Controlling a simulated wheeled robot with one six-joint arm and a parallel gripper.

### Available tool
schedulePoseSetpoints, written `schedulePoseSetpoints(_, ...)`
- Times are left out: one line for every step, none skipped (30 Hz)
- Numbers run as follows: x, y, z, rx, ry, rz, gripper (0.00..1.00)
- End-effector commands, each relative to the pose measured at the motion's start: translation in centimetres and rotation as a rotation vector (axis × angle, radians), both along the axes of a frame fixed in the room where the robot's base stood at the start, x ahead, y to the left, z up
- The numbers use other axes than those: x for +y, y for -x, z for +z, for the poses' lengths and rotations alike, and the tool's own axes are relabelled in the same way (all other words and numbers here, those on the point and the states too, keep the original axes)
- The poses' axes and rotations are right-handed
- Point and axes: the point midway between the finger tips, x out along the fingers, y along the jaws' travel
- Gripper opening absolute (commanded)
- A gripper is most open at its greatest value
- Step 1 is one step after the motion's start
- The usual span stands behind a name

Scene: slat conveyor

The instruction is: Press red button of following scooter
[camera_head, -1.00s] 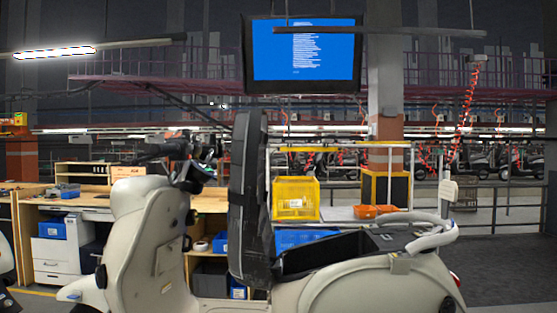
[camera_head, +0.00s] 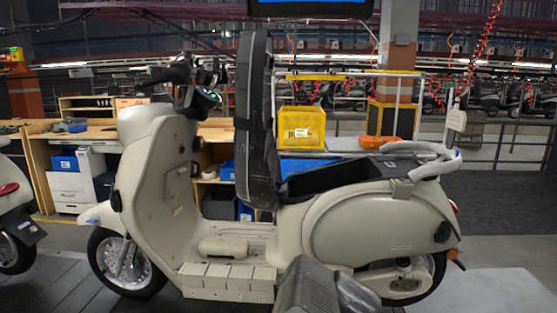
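A cream scooter (camera_head: 165,165) stands side-on across the middle of the view, its front to the left. Its black seat (camera_head: 256,120) is tipped up on end, and the open black storage bay (camera_head: 335,180) shows behind it. The handlebar (camera_head: 185,85) has dark controls with a small lit green spot. I cannot make out a red button there. A dark grey part of my arm (camera_head: 308,288) shows at the bottom edge, in front of the scooter's lower body. My gripper cannot be made out.
Part of another scooter (camera_head: 8,205) with a red tail light is at the left edge. Behind are wooden workbenches (camera_head: 85,132), a yellow crate (camera_head: 302,127), an orange bin (camera_head: 380,141) and a railing. Grey slatted floor (camera_head: 60,285) lies in front at the lower left.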

Motion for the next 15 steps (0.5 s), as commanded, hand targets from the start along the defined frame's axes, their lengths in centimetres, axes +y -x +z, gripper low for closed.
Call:
schedulePoseSetpoints(0.00,0.00,0.00,0.000,0.000,0.000,0.23)
schedulePoseSetpoints(0.00,0.00,0.00,0.000,0.000,0.000,0.17)
schedulePoseSetpoints(0.00,0.00,0.00,0.000,0.000,0.000,0.09)
schedulePoseSetpoints(0.00,0.00,0.00,0.000,0.000,0.000,0.03)
schedulePoseSetpoints(0.00,0.00,0.00,0.000,0.000,0.000,0.00)
schedulePoseSetpoints(0.00,0.00,0.00,0.000,0.000,0.000,0.00)
schedulePoseSetpoints(0.00,0.00,0.00,0.000,0.000,0.000,0.00)
schedulePoseSetpoints(0.00,0.00,0.00,0.000,0.000,0.000,0.00)
schedulePoseSetpoints(0.00,0.00,0.00,0.000,0.000,0.000,0.00)
schedulePoseSetpoints(0.00,0.00,0.00,0.000,0.000,0.000,0.00)
schedulePoseSetpoints(0.00,0.00,0.00,0.000,0.000,0.000,0.00)
schedulePoseSetpoints(0.00,0.00,0.00,0.000,0.000,0.000,0.00)
schedulePoseSetpoints(0.00,0.00,0.00,0.000,0.000,0.000,0.00)
schedulePoseSetpoints(0.00,0.00,0.00,0.000,0.000,0.000,0.00)
schedulePoseSetpoints(0.00,0.00,0.00,0.000,0.000,0.000,0.00)
